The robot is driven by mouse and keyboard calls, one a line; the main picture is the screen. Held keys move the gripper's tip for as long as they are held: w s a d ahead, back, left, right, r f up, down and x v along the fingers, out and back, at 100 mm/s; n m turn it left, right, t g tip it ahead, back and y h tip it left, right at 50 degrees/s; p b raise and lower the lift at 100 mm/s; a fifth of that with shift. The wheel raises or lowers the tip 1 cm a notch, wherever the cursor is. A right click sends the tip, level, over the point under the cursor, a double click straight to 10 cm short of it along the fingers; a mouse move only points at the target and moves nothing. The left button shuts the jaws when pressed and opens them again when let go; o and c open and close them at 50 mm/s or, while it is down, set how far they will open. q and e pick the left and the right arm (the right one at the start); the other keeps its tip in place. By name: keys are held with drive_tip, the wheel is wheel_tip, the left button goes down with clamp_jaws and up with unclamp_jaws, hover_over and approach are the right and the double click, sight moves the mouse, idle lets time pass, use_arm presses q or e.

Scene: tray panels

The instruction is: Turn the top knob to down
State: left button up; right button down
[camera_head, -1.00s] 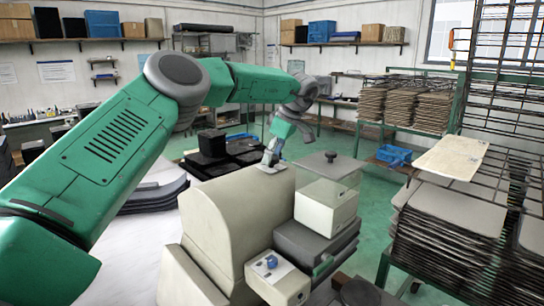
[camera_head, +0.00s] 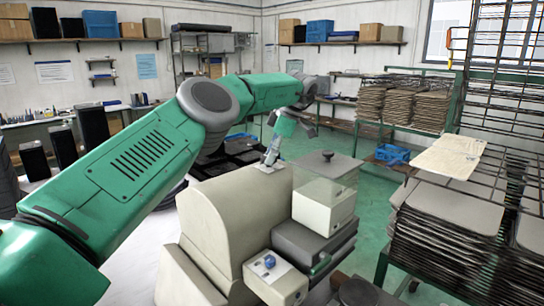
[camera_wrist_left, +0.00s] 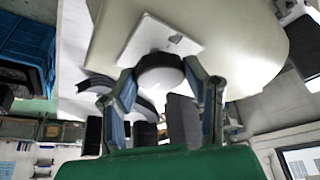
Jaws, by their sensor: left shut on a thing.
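The beige machine (camera_head: 235,215) stands in the middle of the head view. A small white plate (camera_head: 268,168) lies on its top; this plate also shows in the wrist view (camera_wrist_left: 150,38). The top knob (camera_wrist_left: 160,72), round with a dark rim, sits at the plate between the fingers of my left gripper (camera_wrist_left: 160,80). My left gripper (camera_head: 271,153) points down at the machine top and is shut on the knob, one finger on each side. The knob's pointing direction is hard to tell. In the head view the gripper hides it. My right gripper is not in view.
A blue knob (camera_head: 270,261) is on a lower beige box at the machine's front. A clear-topped box (camera_head: 325,200) with a dark round handle stands close to the right. Racks of stacked trays (camera_head: 450,220) stand further right. Green floor is open behind.

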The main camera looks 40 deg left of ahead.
use_arm(q)
drive_tip(key=shift+r, duration=0.1)
drive_tip(key=o, duration=1)
drive_tip(key=shift+a, duration=0.1)
drive_tip(key=shift+o, duration=0.7)
drive_tip(key=shift+w, duration=0.1)
drive_tip(key=shift+w+a, duration=0.1)
